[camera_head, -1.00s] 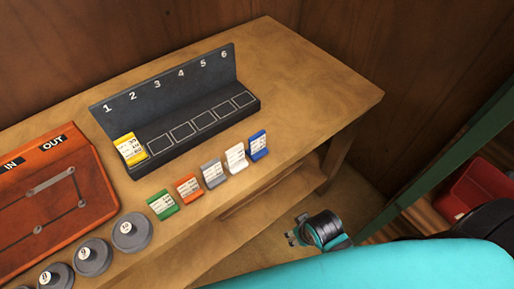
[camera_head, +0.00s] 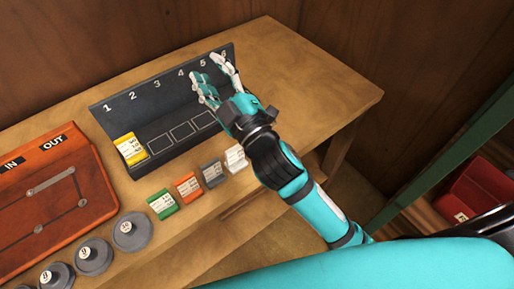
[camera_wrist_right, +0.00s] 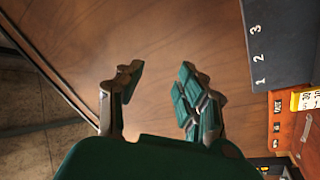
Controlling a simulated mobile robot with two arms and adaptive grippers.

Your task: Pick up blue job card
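The blue job card does not show now; my right arm covers the place in the head view where it stood, at the right end of the card row. My right gripper (camera_head: 208,72) is open, its fingers apart and empty, over the right part of the numbered black rack (camera_head: 118,108). In the right wrist view the open fingers (camera_wrist_right: 158,78) have only brown wood between them, and the rack (camera_wrist_right: 278,40) is at the right. My left gripper is not in view.
A yellow card (camera_head: 130,149) sits in slot 1. Green (camera_head: 162,204), orange (camera_head: 188,187), grey (camera_head: 213,173) and white (camera_head: 236,159) cards stand before the rack. An orange IN/OUT panel (camera_head: 30,205) and round weights (camera_head: 132,232) are left. The table's right end (camera_head: 330,95) is clear.

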